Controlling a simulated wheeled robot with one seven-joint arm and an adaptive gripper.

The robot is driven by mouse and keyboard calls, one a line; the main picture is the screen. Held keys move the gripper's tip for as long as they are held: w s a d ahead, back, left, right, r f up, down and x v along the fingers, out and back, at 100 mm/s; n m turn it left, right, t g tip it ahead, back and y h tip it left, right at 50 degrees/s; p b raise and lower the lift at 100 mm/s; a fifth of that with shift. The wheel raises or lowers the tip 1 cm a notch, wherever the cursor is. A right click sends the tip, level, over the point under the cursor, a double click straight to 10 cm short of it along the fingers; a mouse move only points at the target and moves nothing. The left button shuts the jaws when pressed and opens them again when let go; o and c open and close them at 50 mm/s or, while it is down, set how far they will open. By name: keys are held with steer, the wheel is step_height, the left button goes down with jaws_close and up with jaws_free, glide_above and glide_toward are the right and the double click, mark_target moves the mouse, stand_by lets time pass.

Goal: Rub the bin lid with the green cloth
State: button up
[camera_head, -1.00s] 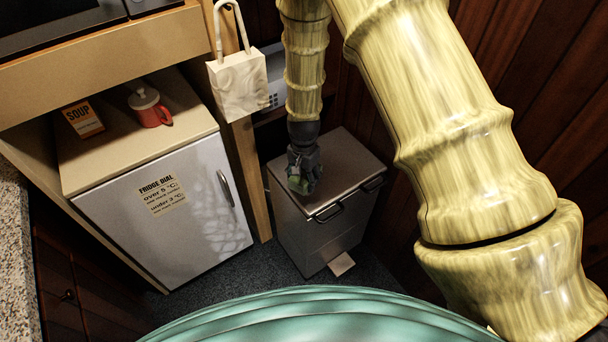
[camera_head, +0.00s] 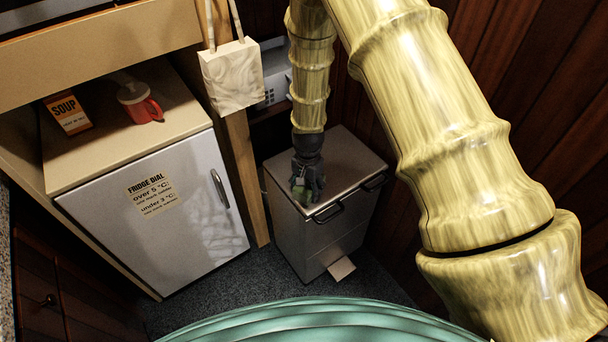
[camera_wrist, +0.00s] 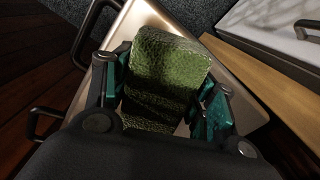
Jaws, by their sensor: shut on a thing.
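The metal bin (camera_head: 318,238) stands on the floor with its flat grey lid (camera_head: 345,165) shut. In the wrist view the lid (camera_wrist: 142,20) lies under the green cloth. My gripper (camera_head: 306,192) is over the lid's left front part. It is shut on the green cloth (camera_wrist: 168,62), which shows as a textured block between the two fingers. In the head view only a little of the cloth (camera_head: 299,196) shows. The cloth is at or just above the lid; I cannot tell whether it touches.
A white fridge (camera_head: 190,235) stands left of the bin, with a wooden post (camera_head: 247,180) between them. A white bag (camera_head: 232,78) hangs on the post. Dark wood paneling is on the right.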

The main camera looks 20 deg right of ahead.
steer(key=shift+w+d, duration=0.3)
steer(key=shift+d, duration=0.45)
steer(key=shift+w+d+f+b, duration=0.15)
steer(key=shift+f+b, duration=0.1)
steer(key=shift+b, duration=0.4)
steer(key=shift+s+a+r+p, duration=0.2)
steer(key=shift+s+a+p, duration=0.15)
steer(key=shift+a, duration=0.35)
steer(key=shift+s+a+r+p, duration=0.25)
steer(key=shift+a+p, duration=0.1)
steer(key=shift+a, duration=0.35)
steer(key=shift+s+a+f, duration=0.1)
steer(key=shift+a+f, duration=0.15)
steer(key=r+p, duration=0.1)
steer(key=r, duration=0.1)
steer(key=r+p, duration=0.1)
steer(key=r, duration=0.1)
steer(key=shift+s+a+p, duration=0.1)
steer(key=shift+a+p, duration=0.1)
steer(key=shift+p, duration=0.1)
steer(key=shift+r+p, duration=1.55)
steer(key=shift+r, duration=0.55)
